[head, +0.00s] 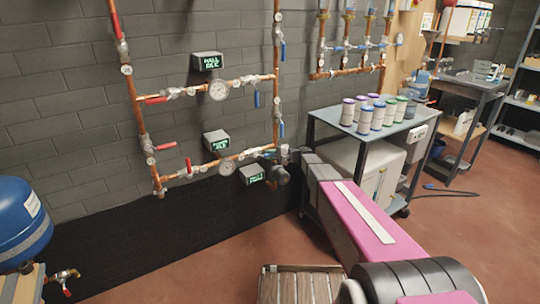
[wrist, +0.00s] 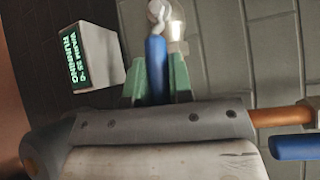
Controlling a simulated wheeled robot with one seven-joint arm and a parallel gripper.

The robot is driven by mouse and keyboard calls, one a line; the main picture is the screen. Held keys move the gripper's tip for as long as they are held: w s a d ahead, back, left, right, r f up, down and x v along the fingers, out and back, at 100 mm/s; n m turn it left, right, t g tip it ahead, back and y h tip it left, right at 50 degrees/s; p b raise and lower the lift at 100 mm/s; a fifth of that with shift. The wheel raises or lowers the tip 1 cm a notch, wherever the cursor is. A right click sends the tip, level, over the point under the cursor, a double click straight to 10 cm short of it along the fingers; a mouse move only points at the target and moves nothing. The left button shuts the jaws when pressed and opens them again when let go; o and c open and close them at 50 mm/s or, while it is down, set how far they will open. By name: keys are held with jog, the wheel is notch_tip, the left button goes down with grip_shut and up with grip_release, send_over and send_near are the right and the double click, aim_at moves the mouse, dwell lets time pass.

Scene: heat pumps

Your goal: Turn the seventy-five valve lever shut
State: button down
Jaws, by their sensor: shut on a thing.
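My gripper (wrist: 156,82) shows in the wrist view with its two green fingers shut on a blue lever (wrist: 155,58). The lever lies between the fingers, and its far end meets a silver valve fitting (wrist: 160,12).
Another blue lever (wrist: 292,147) and a copper pipe (wrist: 282,115) are close at the right of the wrist view. A display box (wrist: 97,55) is at its left.

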jog(key=shift+s+a+f+m+t+y, duration=0.2)
jog(key=shift+f+m+t+y, duration=0.15)
jog(key=shift+f+m+y, duration=0.4)
jog(key=shift+s+a+f+m+t+y, duration=0.15)
jog(key=shift+f+m+t+y, duration=0.15)
jog(key=shift+f+m+y, duration=0.5)
jog(key=shift+s+a+f+m+t+y, duration=0.1)
jog(key=shift+a+f+m+t+y, duration=0.2)
jog(key=shift+m+y, duration=0.55)
jog(key=shift+d+f+m, duration=0.1)
jog(key=shift+m, duration=0.2)
jog(key=c, duration=1)
grip_release()
jog(key=shift+c, duration=0.2)
jog(key=s+d, duration=0.3)
jog(key=d, duration=0.9)
jog(key=shift+d+f, duration=0.15)
jog(key=shift+d, duration=0.25)
